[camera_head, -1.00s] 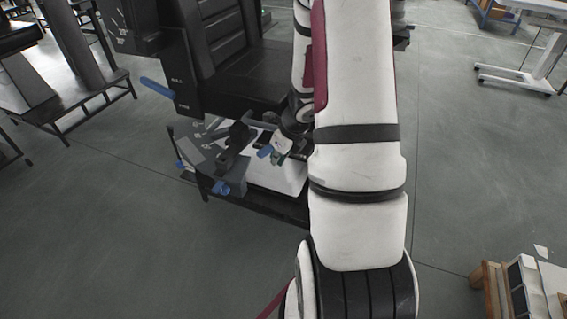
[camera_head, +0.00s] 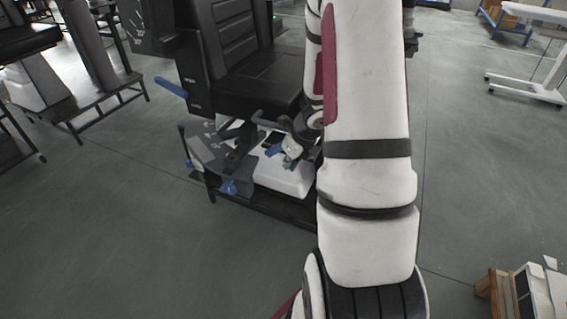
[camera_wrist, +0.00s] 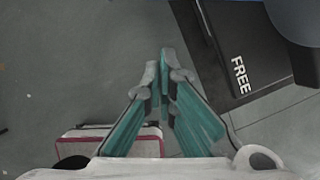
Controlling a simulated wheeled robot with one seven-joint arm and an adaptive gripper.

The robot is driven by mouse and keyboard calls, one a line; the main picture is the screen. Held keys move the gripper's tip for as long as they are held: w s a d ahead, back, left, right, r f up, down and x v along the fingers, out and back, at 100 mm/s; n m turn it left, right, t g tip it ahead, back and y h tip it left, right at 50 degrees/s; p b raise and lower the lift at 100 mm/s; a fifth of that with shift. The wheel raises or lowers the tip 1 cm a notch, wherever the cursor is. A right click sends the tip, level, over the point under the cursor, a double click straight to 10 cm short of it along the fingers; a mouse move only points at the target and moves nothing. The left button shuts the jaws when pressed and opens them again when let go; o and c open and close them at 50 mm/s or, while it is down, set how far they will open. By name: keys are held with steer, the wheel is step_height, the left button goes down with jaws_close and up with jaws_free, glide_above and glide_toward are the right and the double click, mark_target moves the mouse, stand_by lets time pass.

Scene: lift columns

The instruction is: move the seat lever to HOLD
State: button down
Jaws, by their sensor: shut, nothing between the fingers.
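The black seat (camera_head: 250,80) stands left of my arm in the head view. A blue lever handle (camera_head: 170,87) sticks out left from its dark side panel (camera_head: 196,85), which has small white marks I cannot read. My gripper (camera_head: 292,150) is low in front of the seat, right of that handle and well apart from it. In the wrist view my gripper (camera_wrist: 165,75) is shut and empty, its teal fingers together. A black panel marked FREE (camera_wrist: 240,75) lies to their right, with a grey-blue rounded part (camera_wrist: 297,18) above it, cut off by the frame.
Below the seat are a white base (camera_head: 283,178), a dark frame and a lower blue knob (camera_head: 229,188). A dark bench (camera_head: 100,98) stands at left. A wooden box with panels (camera_head: 525,295) is at the lower right. Grey floor is open at front left.

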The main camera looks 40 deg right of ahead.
steer(key=p+v, duration=0.5)
steer(key=v, duration=0.5)
steer(key=shift+d, duration=0.1)
stand_by(0.6)
steer(key=s+a+r+n+y+p, duration=0.25)
steer(key=a+r+n+p, duration=0.35)
steer(key=a+r+n, duration=1.45)
steer(key=s+a+r+n+h+p, duration=0.1)
steer(key=s+a+r+n+p, duration=0.1)
steer(key=s+r+n, duration=0.5)
steer(key=s+a+r+n+h+p, duration=0.1)
steer(key=s+a+r+n+p, duration=0.2)
steer(key=s+r+n, duration=0.4)
steer(key=s+a+n, duration=0.1)
steer(key=s+n, duration=0.1)
steer(key=s, duration=0.2)
